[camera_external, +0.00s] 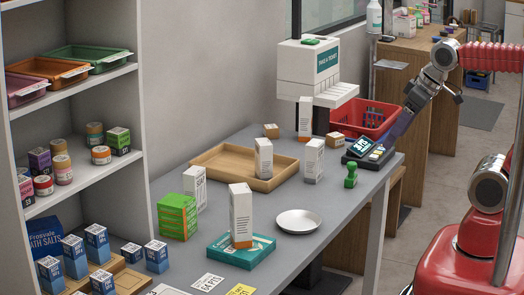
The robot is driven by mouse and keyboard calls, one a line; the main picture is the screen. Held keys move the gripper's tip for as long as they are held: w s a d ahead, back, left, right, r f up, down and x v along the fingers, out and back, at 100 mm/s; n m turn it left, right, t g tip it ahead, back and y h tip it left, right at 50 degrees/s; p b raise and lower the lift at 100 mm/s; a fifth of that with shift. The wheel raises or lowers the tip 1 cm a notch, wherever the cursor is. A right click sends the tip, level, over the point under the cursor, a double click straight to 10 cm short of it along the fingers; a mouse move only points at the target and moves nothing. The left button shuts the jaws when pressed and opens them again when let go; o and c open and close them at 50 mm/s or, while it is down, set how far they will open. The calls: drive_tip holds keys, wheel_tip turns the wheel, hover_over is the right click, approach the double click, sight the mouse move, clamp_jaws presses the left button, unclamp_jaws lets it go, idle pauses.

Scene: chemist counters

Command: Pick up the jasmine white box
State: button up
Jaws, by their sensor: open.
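Several tall white boxes stand on the grey counter (330,205); their labels are too small for me to tell which is jasmine. One white box (241,215) stands upright on a teal flat box (225,252). Another white box (264,158) is upright in the wooden tray (207,162). A white box (313,161) stands right of the tray, one (305,117) is near the dispenser, and one (196,187) is behind the green boxes. My gripper (390,137) is open, above the counter's right end by the card terminal, apart from the white boxes.
The card terminal (367,152), a green figure (351,175) and a red basket (370,117) are near my gripper. A white plate (298,221) lies right of the teal box. Green boxes (177,217) stand left. A white dispenser (315,72) stands behind; shelves (80,185) are at left.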

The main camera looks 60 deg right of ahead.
drive_tip(key=w+a+r+t, duration=0.2)
drive_tip(key=w+r+t, duration=0.15)
drive_tip(key=w, duration=0.95)
drive_tip(key=w+a+r+t, duration=0.2)
drive_tip(key=w+r, duration=0.2)
drive_tip(key=w, duration=0.8)
drive_tip(key=n+t+y, duration=0.1)
drive_tip(key=t+y, duration=0.1)
drive_tip(key=t, duration=0.5)
hover_over(201, 176)
drive_tip(key=s, duration=0.2)
wheel_tip(201, 176, down, 5)
wheel_tip(201, 176, down, 22)
drive_tip(key=shift+w, duration=0.15)
drive_tip(key=shift+w+a, duration=0.15)
drive_tip(key=shift+w, duration=1)
